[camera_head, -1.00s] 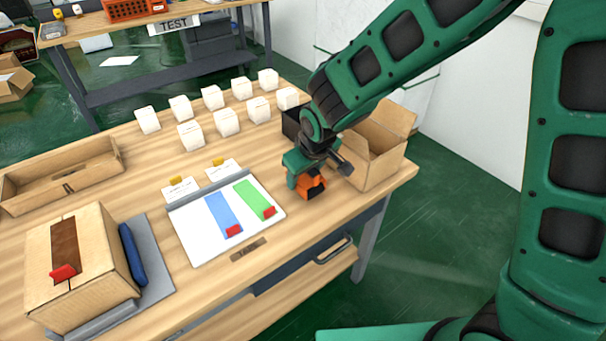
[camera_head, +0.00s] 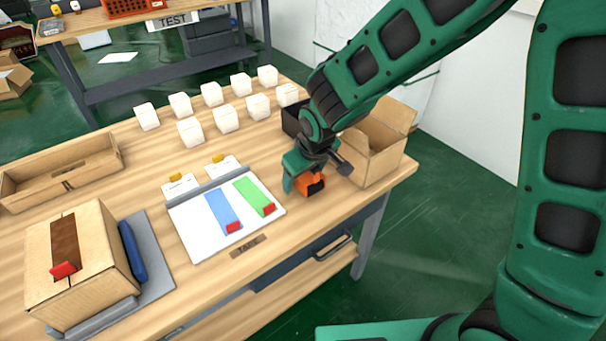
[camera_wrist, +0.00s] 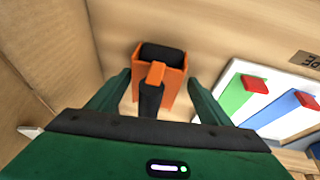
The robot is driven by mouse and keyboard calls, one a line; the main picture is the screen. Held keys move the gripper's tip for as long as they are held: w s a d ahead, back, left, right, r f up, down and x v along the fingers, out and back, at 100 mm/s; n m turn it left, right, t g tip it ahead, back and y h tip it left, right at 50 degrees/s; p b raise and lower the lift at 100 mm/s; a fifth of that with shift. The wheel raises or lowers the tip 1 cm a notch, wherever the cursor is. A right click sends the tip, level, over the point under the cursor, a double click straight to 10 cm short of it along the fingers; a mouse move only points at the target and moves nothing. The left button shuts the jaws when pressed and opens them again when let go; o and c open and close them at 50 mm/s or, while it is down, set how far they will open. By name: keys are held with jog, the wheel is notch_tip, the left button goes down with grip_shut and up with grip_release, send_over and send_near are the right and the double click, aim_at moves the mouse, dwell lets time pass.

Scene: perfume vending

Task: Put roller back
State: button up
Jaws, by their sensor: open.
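The orange and black roller (camera_head: 311,184) stands on the wooden table near its right end, in front of the open cardboard box. My gripper (camera_head: 300,172) is just above and around it in the head view. In the wrist view the roller (camera_wrist: 158,78) shows its orange frame and black handle between the two green fingers (camera_wrist: 160,95) of my gripper. The fingers are open, with a gap on each side of the roller. The head view hides part of the roller behind my gripper.
The open cardboard box (camera_head: 372,160) stands close behind and right. A white board (camera_head: 190,232) with blue and green strips lies to the left. Several white boxes (camera_head: 226,119) stand at the back. A taped carton (camera_head: 106,265) and a cardboard tray (camera_head: 30,188) are further left.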

jog(key=v, duration=1.2)
jog(key=shift+r, duration=0.5)
jog(key=shift+w, duration=0.2)
